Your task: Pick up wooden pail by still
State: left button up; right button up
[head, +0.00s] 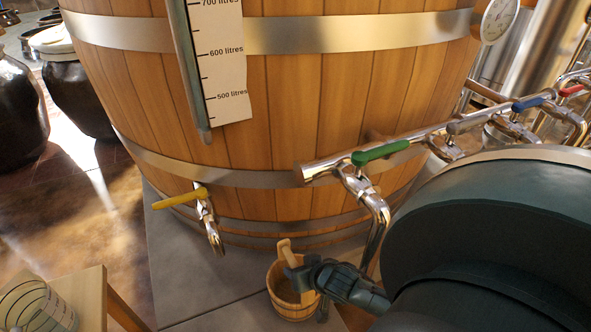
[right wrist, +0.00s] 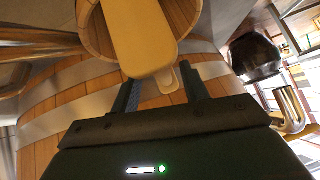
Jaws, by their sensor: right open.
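The small wooden pail (head: 291,309) stands on the grey slab at the foot of the large wooden vat. One upright stave rises above its rim as a handle (head: 286,252). My right gripper (head: 303,278) is at the pail's rim, in front of part of it. In the right wrist view the pale handle (right wrist: 140,38) lies just ahead of the open fingers (right wrist: 157,80), with the pail's wall (right wrist: 93,36) behind it. I cannot tell whether the fingers touch it. My left gripper is out of view.
The vat (head: 270,110) fills the middle. A yellow-handled tap (head: 205,205) sticks out left of the pail. A metal pipe (head: 330,165) with a green-handled tap (head: 380,152) hangs above it. A wooden stool (head: 92,292) is front left; dark jars (head: 75,95) stand behind.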

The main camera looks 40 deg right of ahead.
jog(key=shift+x, duration=1.4)
jog(key=shift+c, duration=0.4)
jog(key=shift+a, duration=0.1)
grip_shut()
jog(key=shift+w, duration=0.1)
